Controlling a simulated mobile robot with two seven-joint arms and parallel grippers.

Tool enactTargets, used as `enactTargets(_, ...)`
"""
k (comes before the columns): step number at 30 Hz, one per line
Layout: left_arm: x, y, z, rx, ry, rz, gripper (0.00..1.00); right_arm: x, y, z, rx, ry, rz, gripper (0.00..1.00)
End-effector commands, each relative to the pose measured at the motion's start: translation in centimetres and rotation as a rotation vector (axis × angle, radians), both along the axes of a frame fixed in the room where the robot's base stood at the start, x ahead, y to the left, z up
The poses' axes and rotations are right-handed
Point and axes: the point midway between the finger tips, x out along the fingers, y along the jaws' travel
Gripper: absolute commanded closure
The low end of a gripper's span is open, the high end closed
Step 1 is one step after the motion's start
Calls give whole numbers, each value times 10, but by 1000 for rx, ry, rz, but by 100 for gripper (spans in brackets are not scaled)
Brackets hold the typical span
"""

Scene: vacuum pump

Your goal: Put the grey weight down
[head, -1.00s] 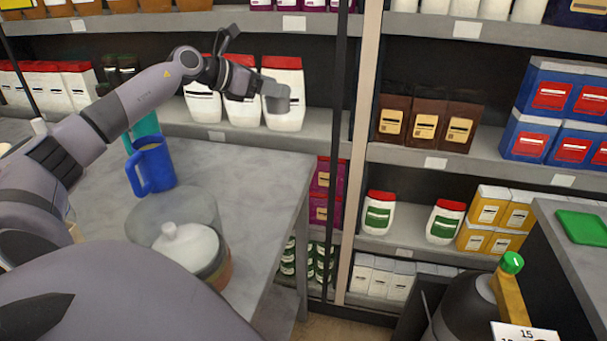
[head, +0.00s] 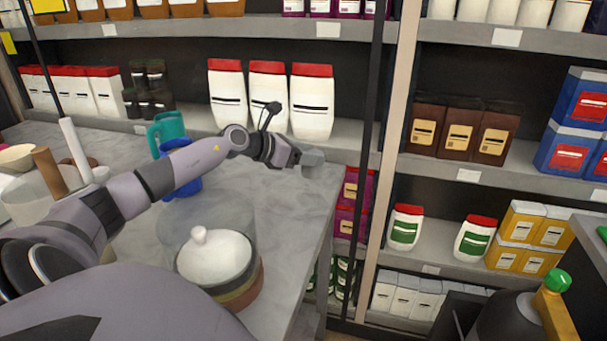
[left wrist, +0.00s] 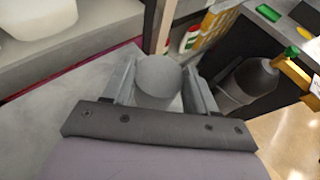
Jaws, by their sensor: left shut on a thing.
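The grey weight (head: 313,160) is a small grey cylinder at the end of my left arm in the head view. My left gripper (head: 300,157) is shut on it, over the right back part of the grey table near its edge. In the left wrist view the weight (left wrist: 158,78) sits between the two fingers of the left gripper (left wrist: 160,88). Whether the weight touches the table top (head: 290,200) I cannot tell. My right gripper is not in view.
Bare table lies right of the jar.

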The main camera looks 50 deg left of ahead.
Motion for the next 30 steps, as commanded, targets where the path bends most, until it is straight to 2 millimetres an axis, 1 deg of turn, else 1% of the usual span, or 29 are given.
enactTargets(2, 1, -1, -6, -1, -4, 0, 88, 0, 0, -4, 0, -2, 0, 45)
enactTargets(6, 1, -6, -28, -1, -3, -1, 88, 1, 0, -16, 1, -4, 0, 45)
enactTargets(9, 2, -9, -41, -1, -3, -1, 88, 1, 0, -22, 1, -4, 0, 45)
enactTargets(17, 2, -10, -40, 0, -3, 0, 88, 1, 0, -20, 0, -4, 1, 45)
enactTargets(21, 2, -10, -45, 0, -3, 0, 88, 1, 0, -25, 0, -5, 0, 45)
enactTargets(22, 2, -10, -45, 1, 1, -1, 33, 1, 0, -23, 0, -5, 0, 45)
enactTargets(23, 2, -10, -44, 1, 1, -1, 23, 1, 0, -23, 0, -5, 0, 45)
enactTargets(24, 2, -10, -44, 1, 1, -1, 17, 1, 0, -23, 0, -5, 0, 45)
enactTargets(30, 2, -10, -44, 0, 1, -1, 17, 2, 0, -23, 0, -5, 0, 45)
